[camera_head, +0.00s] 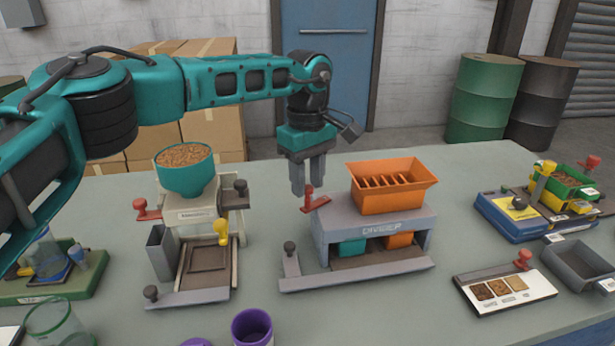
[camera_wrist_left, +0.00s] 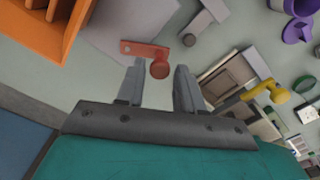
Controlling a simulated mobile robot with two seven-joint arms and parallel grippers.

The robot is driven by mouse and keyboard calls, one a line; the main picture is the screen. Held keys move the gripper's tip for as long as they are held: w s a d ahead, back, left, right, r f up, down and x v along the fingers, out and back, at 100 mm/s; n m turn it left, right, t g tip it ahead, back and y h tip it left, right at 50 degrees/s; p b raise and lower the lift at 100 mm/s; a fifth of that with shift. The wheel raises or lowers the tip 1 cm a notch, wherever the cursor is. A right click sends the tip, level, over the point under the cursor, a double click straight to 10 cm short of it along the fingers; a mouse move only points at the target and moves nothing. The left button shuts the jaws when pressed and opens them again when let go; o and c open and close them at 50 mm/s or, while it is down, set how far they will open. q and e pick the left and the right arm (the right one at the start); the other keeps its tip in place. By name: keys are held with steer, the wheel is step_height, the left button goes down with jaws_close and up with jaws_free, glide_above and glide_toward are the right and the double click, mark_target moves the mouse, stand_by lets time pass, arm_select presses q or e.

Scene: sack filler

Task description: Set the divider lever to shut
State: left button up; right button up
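The divider (camera_head: 395,227) is a grey stand with an orange slotted hopper (camera_head: 390,200) on top and a teal bin and an orange bin below. Its red lever (camera_head: 315,200) sticks out at the upper left; the wrist view shows the red lever (camera_wrist_left: 145,49) with its round knob. My left gripper (camera_head: 309,190) points down just above and behind this lever. In the wrist view my left gripper (camera_wrist_left: 157,75) has its fingers apart, with the knob showing in the gap. Whether they touch the knob I cannot tell. My right gripper is out of view.
A black-knobbed lever (camera_head: 290,255) stands at the divider's front left. A teal-hopper machine (camera_head: 187,178) with red and yellow levers stands to the left. Purple cups (camera_head: 252,326) are at the front edge. A sample tray (camera_head: 507,288) lies at right.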

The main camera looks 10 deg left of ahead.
arm_select(q)
jaws_close()
steer(key=shift+d+n, duration=0.1)
steer(key=shift+n, duration=0.2)
steer(key=shift+s+d+n+p, duration=0.25)
steer(key=shift+d+n+p, duration=0.15)
steer(key=shift+n, duration=0.5)
steer(key=n, duration=0.1)
steer(key=d+n, duration=0.1)
steer(key=n, duration=0.1)
steer(key=shift+s+d+p, duration=0.15)
steer(key=shift+s+p, duration=0.05)
steer(key=shift+p, duration=0.2)
steer(key=n, duration=0.2)
steer(key=d+n, duration=0.1)
steer(key=shift+d+n, duration=0.15)
steer(key=shift+n, duration=0.25)
steer(key=shift+w+d+n+p, duration=0.15)
steer(key=shift+d+n+p, duration=0.25)
steer(key=shift+n, duration=0.9)
steer(key=shift+d, duration=0.1)
